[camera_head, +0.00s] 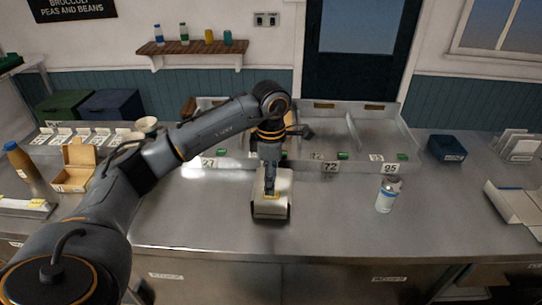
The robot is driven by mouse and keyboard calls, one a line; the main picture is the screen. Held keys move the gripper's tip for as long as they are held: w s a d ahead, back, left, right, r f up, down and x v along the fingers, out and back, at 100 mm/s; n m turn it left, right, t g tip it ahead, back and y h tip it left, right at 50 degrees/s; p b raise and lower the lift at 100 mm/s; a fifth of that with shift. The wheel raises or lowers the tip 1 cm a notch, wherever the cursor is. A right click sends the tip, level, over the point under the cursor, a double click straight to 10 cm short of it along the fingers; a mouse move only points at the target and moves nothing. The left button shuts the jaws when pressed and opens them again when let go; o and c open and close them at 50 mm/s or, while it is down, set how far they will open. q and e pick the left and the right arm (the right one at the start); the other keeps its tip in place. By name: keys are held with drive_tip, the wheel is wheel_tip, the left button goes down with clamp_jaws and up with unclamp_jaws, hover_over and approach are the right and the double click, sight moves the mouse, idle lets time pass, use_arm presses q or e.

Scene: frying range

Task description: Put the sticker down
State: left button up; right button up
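My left gripper (270,188) points down over a pale box (280,208) on the steel counter. A small yellow patch (272,196), which may be the sticker, shows at the fingertips against the top of the box. The fingers are too small to tell whether they are shut on it, or whether it touches the box. My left arm hides part of the counter behind it. My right gripper is out of view.
A white bottle (387,194) stands right of the box. Numbered metal bins (330,168) line the back. An open cardboard box (75,168) and brown bottle (22,163) are at left. A blue bin (446,149) stands at right. The front counter (345,230) is clear.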

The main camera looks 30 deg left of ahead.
use_arm(q)
wheel_tip(320, 180, up, 9)
drive_tip(key=shift+r+b, duration=0.15)
drive_tip(key=shift+b, duration=0.3)
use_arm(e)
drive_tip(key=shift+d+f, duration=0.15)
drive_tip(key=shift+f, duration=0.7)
use_arm(q)
drive_tip(key=shift+d, duration=0.1)
